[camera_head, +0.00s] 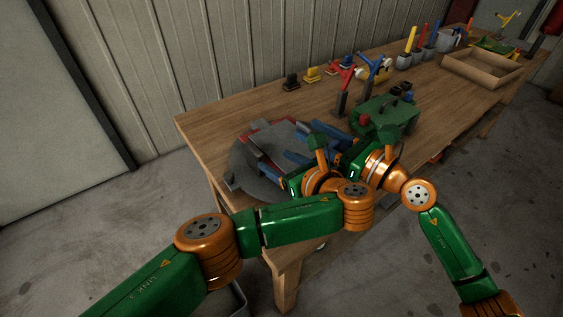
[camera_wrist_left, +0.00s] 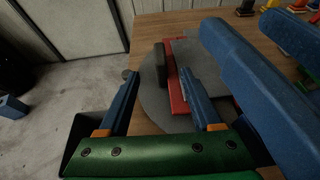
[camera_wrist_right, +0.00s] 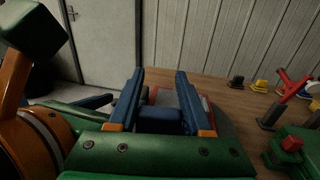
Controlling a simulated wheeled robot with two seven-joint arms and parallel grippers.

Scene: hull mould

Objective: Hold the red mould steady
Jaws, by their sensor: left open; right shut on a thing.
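The red mould (camera_head: 257,131) lies near the left end of the wooden table, on or beside a grey round plate (camera_head: 240,172); arms and a grey slab partly hide it. In the left wrist view the red mould (camera_wrist_left: 178,98) is ahead, with a dark upright piece (camera_wrist_left: 160,62) beside it. My left gripper (camera_wrist_left: 157,68) is open above the grey plate, its right finger close to the red mould.
A green toolbox-like case (camera_head: 385,115) stands right of the mould. Red and blue tools (camera_head: 345,75), small yellow and black items (camera_head: 311,75) and a cardboard tray (camera_head: 482,68) stand farther along. The table's back left is clear (camera_head: 215,120).

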